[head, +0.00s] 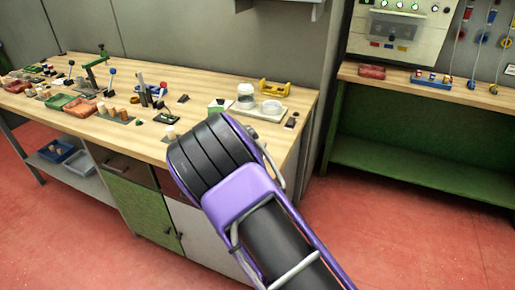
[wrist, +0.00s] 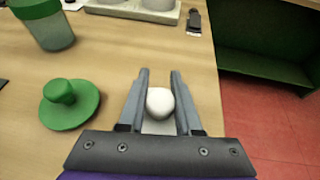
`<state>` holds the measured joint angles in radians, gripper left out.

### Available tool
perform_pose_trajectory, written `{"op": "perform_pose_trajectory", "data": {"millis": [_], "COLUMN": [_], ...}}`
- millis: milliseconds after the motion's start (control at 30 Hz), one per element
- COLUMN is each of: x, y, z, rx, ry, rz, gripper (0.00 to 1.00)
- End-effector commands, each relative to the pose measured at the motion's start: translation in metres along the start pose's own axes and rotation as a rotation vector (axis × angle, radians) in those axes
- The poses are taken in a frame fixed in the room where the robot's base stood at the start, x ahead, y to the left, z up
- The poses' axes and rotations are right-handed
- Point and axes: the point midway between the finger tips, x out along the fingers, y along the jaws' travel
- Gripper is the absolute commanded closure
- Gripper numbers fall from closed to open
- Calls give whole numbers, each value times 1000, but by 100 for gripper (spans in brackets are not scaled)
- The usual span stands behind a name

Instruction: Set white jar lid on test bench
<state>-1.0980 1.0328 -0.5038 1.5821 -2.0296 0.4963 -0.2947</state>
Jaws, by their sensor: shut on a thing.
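In the wrist view my gripper (wrist: 160,74) is shut on the round white knob of the white jar lid (wrist: 159,101). The knob sits between the two grey fingers, and a pale part of the lid shows below it. The rest of the lid is hidden by my gripper. I cannot tell whether it touches the wood below. In the head view my arm hides the gripper and lid. A second bench (head: 386,76) with an instrument panel (head: 396,25) behind it stands at the right; it looks like the test bench.
A green lid (wrist: 68,106) and a green-tinted jar (wrist: 46,26) are left of my gripper. A pale tray (wrist: 128,10) lies beyond. The long workbench (head: 210,85) is crowded at left. The second bench holds a red block (head: 372,71) and blue tray (head: 431,82).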

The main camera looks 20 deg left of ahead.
Motion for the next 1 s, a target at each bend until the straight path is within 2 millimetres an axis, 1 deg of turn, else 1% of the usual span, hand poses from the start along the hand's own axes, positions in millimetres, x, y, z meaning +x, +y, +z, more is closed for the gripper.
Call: {"op": "perform_pose_trajectory", "data": {"millis": [33,67,300,467,500,633,900,1000], "x": [3,4,4,6,5,5,5,4], "y": [0,0,0,0,0,0,0,0], "z": [-7,-9,-10,-14,-12,-12,-12,-8], "rx": [-3,-2,0,1,0,0,0,0], "ry": [0,-1,-2,-2,-2,-1,-1,-1], "rz": [0,0,1,0,0,0,0,1], "gripper": [100,100,100,100,60,37,37,37]}}
